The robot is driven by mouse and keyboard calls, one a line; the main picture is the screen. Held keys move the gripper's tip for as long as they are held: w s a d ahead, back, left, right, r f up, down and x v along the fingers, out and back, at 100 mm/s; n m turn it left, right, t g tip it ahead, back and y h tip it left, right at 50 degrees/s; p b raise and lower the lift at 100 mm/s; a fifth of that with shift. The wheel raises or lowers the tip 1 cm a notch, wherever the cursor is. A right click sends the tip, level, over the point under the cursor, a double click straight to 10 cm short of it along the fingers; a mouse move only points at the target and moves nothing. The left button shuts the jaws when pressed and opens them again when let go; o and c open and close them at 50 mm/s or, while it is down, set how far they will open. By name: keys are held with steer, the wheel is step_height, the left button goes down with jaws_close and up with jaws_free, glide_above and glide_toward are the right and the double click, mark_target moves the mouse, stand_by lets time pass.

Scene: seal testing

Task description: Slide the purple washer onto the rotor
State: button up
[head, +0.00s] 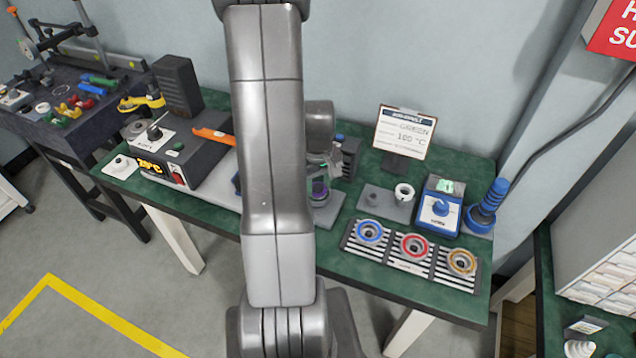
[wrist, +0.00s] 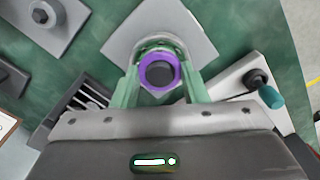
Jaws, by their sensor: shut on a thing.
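The purple washer (wrist: 147,86) is a ring between the two pale green fingers of my gripper (wrist: 160,70) in the wrist view. My gripper is shut on it. A dark round part, apparently the rotor (wrist: 160,72), shows through the washer's opening; I cannot tell whether the washer is around it or only above it. A light grey square plate (wrist: 128,38) lies beneath.
Blue (head: 369,232), red (head: 413,246) and yellow (head: 461,262) rings sit on striped trays at the bench front. A sign (head: 404,133) stands behind.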

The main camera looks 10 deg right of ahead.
steer(key=shift+f, duration=0.3)
steer(key=o, duration=1.1)
steer(key=shift+c, duration=0.2)
steer(key=shift+r, duration=0.15)
steer(key=shift+r+p, duration=1.6)
steer(key=shift+r, duration=0.85)
steer(key=shift+a, duration=0.1)
